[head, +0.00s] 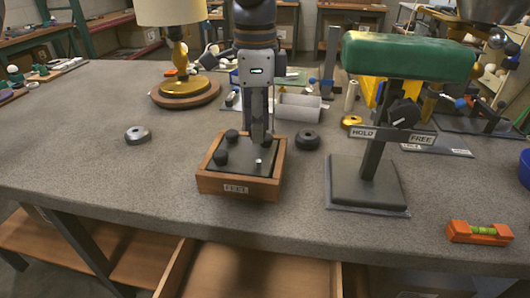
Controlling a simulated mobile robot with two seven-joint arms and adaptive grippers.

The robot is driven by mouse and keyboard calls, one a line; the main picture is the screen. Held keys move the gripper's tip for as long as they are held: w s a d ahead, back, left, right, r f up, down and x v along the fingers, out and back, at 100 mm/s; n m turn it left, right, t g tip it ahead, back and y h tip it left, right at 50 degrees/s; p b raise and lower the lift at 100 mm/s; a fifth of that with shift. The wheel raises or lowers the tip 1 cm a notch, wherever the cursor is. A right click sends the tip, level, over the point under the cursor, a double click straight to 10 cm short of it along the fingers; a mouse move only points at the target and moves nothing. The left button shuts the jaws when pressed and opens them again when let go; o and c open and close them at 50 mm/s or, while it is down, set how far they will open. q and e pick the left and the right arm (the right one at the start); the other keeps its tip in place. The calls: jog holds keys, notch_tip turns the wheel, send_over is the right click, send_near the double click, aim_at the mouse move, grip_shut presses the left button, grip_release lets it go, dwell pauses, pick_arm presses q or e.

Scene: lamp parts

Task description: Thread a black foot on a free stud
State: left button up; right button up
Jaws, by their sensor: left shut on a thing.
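The wooden box (237,188) labelled FEET stands at the middle of the bench. In it is a dark plate (240,168). Two black feet, one at the back left (231,135) and one at the front left (220,157), sit on the plate. A bare silver stud (258,165) stands at its front right. My left gripper (261,139) points down over the back right of the plate. It is shut on a small dark thing that looks like a black foot, mostly hidden between the fingers. Whether it touches a stud there, I cannot tell. My right gripper is not in view.
A black ring (308,140) lies just right of the box. A green padded stand (368,190) with a HOLD/FREE knob is further right. A lamp (185,88) stands back left, a metal ring (137,135) left, an orange level (478,233) front right. The left front bench is clear.

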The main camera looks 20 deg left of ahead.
aim_at(258, 161)
pick_arm(q)
jog(key=shift+w+a+r, duration=0.1)
jog(key=shift+r, duration=0.1)
jog(key=shift+f, duration=2.45)
jog(key=shift+o, duration=0.5)
jog(key=shift+f, duration=1.15)
grip_shut()
jog(key=shift+f, duration=0.15)
